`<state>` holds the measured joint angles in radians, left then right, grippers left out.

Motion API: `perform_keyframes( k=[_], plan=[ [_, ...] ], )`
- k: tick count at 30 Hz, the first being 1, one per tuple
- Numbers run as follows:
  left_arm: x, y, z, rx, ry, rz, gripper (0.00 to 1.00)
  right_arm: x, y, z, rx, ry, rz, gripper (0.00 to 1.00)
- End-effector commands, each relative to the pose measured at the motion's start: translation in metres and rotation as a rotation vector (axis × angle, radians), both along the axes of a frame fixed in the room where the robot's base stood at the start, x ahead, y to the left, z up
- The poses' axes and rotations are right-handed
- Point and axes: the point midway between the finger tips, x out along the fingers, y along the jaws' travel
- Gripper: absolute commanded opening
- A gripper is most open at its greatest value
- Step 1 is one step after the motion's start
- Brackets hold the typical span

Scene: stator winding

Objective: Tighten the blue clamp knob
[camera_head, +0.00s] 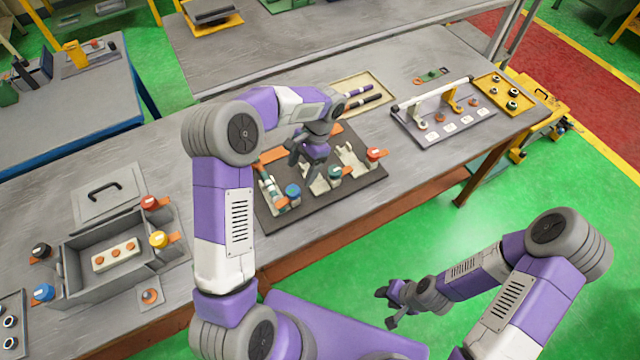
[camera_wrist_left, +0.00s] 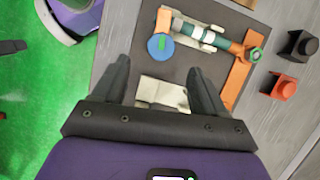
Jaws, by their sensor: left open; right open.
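A round blue knob (camera_head: 292,190) sits on the dark work mat (camera_head: 270,226) beside a pale and green rod-like part with orange clamp pieces. In the left wrist view the blue knob (camera_wrist_left: 160,46) lies ahead of the fingertips, near an orange bracket. My left gripper (camera_head: 308,158) is open over the mat, above and a little behind the knob, and its fingers (camera_wrist_left: 155,68) are apart with nothing between the tips. A pale block (camera_wrist_left: 162,93) lies below them. My right gripper (camera_head: 390,307) is open and empty, off the table over the green floor.
Teal (camera_head: 335,173) and red (camera_head: 374,154) knobs stand on the same mat. A grey box (camera_head: 75,262) with red, yellow, black and blue knobs around it is at left. A rack (camera_head: 440,112) and a yellow tray (camera_head: 508,90) are at right. Bare tabletop lies between them.

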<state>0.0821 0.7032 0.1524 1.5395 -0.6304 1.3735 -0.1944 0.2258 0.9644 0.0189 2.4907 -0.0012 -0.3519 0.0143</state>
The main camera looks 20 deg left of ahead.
Motion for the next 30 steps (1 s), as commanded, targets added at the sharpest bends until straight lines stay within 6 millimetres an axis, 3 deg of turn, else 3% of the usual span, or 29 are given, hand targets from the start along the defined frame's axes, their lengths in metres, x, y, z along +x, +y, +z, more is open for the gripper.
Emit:
perform_keyframes(
  k=[5,18,28,30],
  plan=[
    [-0.008,0.012,-0.011,0.003,0.005,0.047,0.72,0.0,0.001,-0.001,0.001,-0.001,0.002,0.43],
    [-0.025,0.02,-0.066,0.003,0.001,0.036,0.72,0.0,0.001,-0.003,0.001,-0.001,0.002,0.43],
    [-0.027,0.021,-0.07,0.002,0.001,0.035,0.72,0.0,0.0,-0.003,0.001,-0.001,0.002,0.43],
    [-0.027,0.021,-0.07,0.002,0.001,0.035,0.63,0.0,0.0,-0.003,0.001,-0.001,0.002,0.43]
  ],
)
